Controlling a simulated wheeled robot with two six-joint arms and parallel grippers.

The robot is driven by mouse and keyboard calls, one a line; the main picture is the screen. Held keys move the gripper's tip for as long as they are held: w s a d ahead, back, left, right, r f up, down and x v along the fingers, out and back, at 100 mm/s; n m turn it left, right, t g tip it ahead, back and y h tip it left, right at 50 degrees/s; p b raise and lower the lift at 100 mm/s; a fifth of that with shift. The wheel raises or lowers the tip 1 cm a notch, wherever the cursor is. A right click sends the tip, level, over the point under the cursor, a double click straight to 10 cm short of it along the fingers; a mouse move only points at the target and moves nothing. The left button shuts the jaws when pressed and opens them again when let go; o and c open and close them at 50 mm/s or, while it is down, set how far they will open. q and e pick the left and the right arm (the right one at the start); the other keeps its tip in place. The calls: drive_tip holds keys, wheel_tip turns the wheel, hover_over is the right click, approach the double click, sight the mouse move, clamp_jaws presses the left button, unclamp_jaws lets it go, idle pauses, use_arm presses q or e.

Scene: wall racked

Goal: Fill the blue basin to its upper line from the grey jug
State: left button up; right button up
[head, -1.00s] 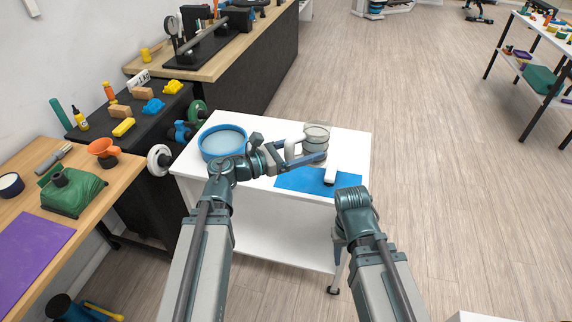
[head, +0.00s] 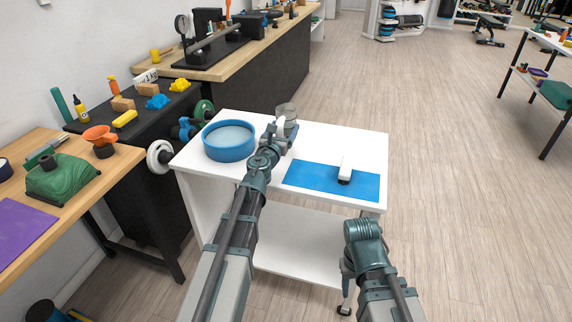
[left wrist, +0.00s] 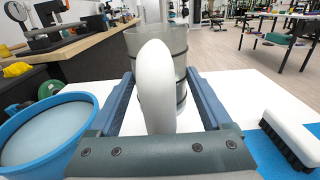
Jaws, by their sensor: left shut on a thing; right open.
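The blue basin (head: 229,150) stands at the left of the white table, with pale liquid or a pale floor inside; it also shows in the left wrist view (left wrist: 82,104). I cannot make out its lines. The grey jug (head: 287,112) is see-through with dark bands and a white handle (left wrist: 155,85), upright, to the basin's right. My left gripper (head: 279,131) is shut on the jug's handle, with a finger on each side in the left wrist view (left wrist: 158,100). The jug's base is hidden, so I cannot tell whether it touches the table. My right gripper is out of sight below its arm.
A blue mat (head: 318,180) with a white brush (head: 345,168) lies at the right of the white table (head: 365,147). A dark bench with weights stands left of it.

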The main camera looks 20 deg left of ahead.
use_arm(q)
wheel_tip(320, 180, down, 10)
drive_tip(key=b, duration=0.9)
drive_tip(key=shift+r+b, duration=0.2)
drive_tip(key=shift+b, duration=0.1)
drive_tip(key=shift+f, duration=0.2)
drive_tip(key=o, duration=1.4)
drive_tip(key=shift+r, duration=0.1)
